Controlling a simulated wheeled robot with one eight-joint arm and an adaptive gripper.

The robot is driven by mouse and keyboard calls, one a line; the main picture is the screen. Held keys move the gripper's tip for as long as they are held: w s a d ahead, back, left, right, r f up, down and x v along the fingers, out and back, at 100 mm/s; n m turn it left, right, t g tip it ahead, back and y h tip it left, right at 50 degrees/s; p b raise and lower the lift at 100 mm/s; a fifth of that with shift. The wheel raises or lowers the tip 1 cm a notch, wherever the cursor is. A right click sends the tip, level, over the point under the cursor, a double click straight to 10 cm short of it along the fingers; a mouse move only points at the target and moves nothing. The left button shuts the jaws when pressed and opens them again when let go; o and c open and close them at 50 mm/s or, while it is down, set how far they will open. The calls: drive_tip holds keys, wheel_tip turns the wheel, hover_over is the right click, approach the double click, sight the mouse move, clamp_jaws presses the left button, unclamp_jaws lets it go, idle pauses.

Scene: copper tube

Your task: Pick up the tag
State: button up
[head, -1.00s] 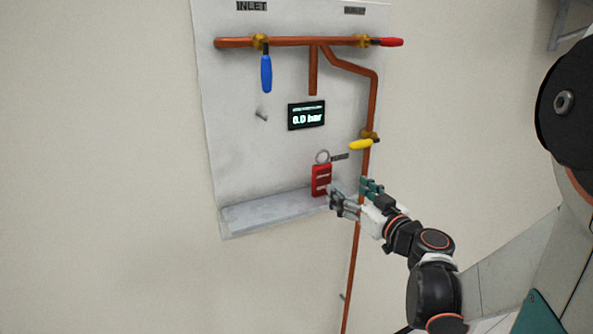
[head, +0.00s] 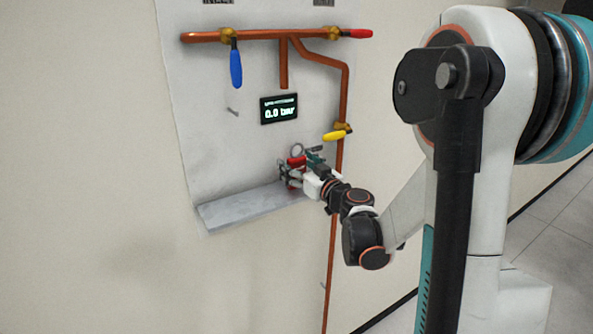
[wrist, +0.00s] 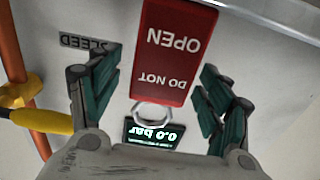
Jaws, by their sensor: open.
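The red tag (wrist: 174,50) reads "DO NOT OPEN" and has a metal ring (wrist: 152,114) at one end. In the wrist view it lies between the two teal fingers of my gripper (wrist: 158,98), with a gap on both sides. In the head view the tag (head: 297,161) stands at the right end of the shelf, its ring (head: 297,149) on top. My gripper (head: 298,172) is open around it there and hides most of its lower part.
A grey shelf (head: 245,208) juts from the panel's bottom. The copper pipe (head: 337,205) and yellow handle (head: 333,136) are close right of my gripper. A blue handle (head: 236,68), red handle (head: 357,33), peg (head: 233,112) and display (head: 279,108) are higher up. The shelf's left is clear.

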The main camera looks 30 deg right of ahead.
drive_tip(key=shift+w, duration=0.3)
drive_tip(key=shift+c, duration=0.3)
drive_tip(key=c, duration=1.1)
drive_tip(key=shift+r, duration=0.1)
wheel_tip(320, 180, up, 20)
drive_tip(key=p, duration=1.3)
